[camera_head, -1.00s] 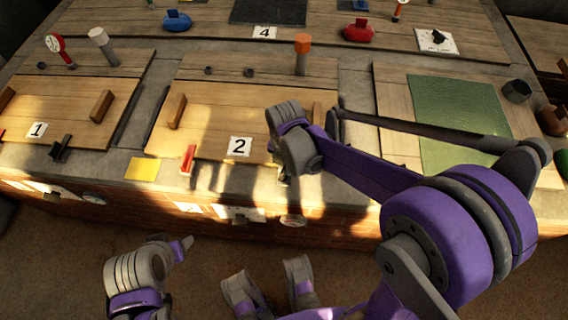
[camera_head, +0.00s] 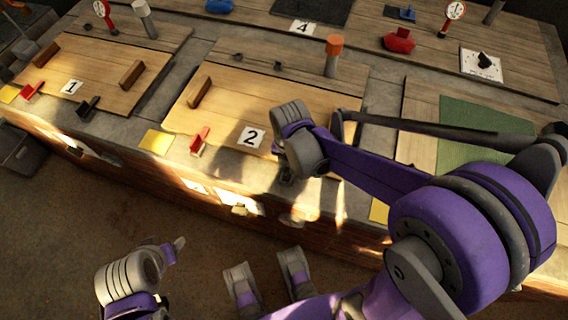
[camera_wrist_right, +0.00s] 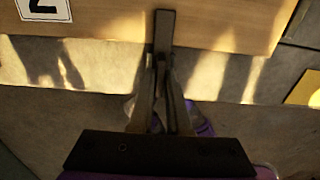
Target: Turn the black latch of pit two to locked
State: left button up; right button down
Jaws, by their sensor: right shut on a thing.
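Pit two is the wooden lid (camera_head: 262,108) with the number 2 card (camera_head: 252,137); the card's corner also shows in the right wrist view (camera_wrist_right: 45,9). Its black latch (camera_wrist_right: 164,32) shows in the right wrist view as a dark bar lying over the lid's front edge. My right gripper (camera_wrist_right: 163,75) is shut on the latch's near part. In the head view my right gripper (camera_head: 285,174) is at the lid's front right corner, and the wrist hides most of the latch. My left gripper (camera_head: 178,244) is low on the left, away from the pits; its fingers are unclear.
A red latch (camera_head: 200,141) sits at pit two's front left. Pit one (camera_head: 75,65) has its own black latch (camera_head: 88,106) and red latch (camera_head: 32,90). A yellow pad (camera_head: 156,142) lies between the pits. An orange-topped post (camera_head: 332,62) stands behind pit two.

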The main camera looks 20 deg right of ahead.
dwell(0.5)
jog(key=c, duration=0.9)
grip_release()
jog(key=shift+r, duration=0.15)
notch_tip(320, 180, up, 11)
jog(key=shift+f+p, duration=0.2)
jog(key=shift+p, duration=1.05)
